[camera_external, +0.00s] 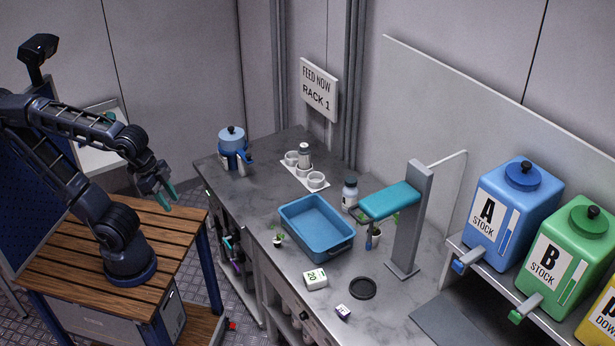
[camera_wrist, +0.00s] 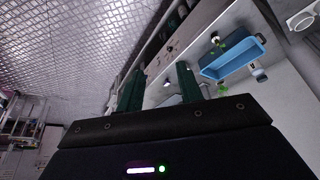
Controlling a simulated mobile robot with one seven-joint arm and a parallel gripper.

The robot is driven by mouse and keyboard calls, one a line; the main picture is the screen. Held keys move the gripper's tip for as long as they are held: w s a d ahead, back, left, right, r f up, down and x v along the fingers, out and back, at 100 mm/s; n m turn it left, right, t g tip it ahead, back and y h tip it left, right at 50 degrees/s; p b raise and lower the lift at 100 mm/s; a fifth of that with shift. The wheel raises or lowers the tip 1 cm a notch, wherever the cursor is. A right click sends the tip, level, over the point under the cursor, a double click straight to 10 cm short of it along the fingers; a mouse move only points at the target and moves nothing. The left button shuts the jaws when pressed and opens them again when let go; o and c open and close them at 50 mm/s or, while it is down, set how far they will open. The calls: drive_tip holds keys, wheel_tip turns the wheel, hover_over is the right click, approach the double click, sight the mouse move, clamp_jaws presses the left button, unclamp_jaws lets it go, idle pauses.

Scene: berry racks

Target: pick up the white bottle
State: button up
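A white bottle (camera_external: 350,194) with a grey cap stands upright on the grey counter, behind the blue tray's right end. A bottle, apparently the same one, shows beside the tray in the wrist view (camera_wrist: 259,74). A second pale bottle with a dark band (camera_external: 304,156) stands at the white cup holder further back. My gripper (camera_external: 168,192) is above the wooden table, left of the counter and well away from both bottles. In the wrist view its two green fingers (camera_wrist: 160,82) are apart with nothing between them.
The blue tray (camera_external: 308,243) sits mid-counter, with a teal-topped stand (camera_external: 405,225) to its right. A blue jug (camera_external: 233,148), white cup holder (camera_external: 312,183), small plants, a white box (camera_external: 314,279) and black disc (camera_external: 362,288) surround it. Stock containers (camera_external: 510,212) line the right.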

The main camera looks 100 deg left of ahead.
idle(0.4)
drive_tip(key=o, duration=0.7)
drive_tip(key=w+a+r, duration=0.2)
drive_tip(key=w+a, duration=0.1)
drive_tip(key=w, duration=0.5)
drive_tip(key=w+a+r, duration=0.1)
drive_tip(key=w+a, duration=0.1)
drive_tip(key=w, duration=0.6)
drive_tip(key=n+t+y, duration=0.1)
drive_tip(key=n+t, duration=0.1)
hover_over(350, 179)
drive_tip(key=s+d, duration=0.1)
drive_tip(key=s, duration=0.4)
wheel_tip(350, 179, down, 16)
drive_tip(key=shift+x, duration=5.25)
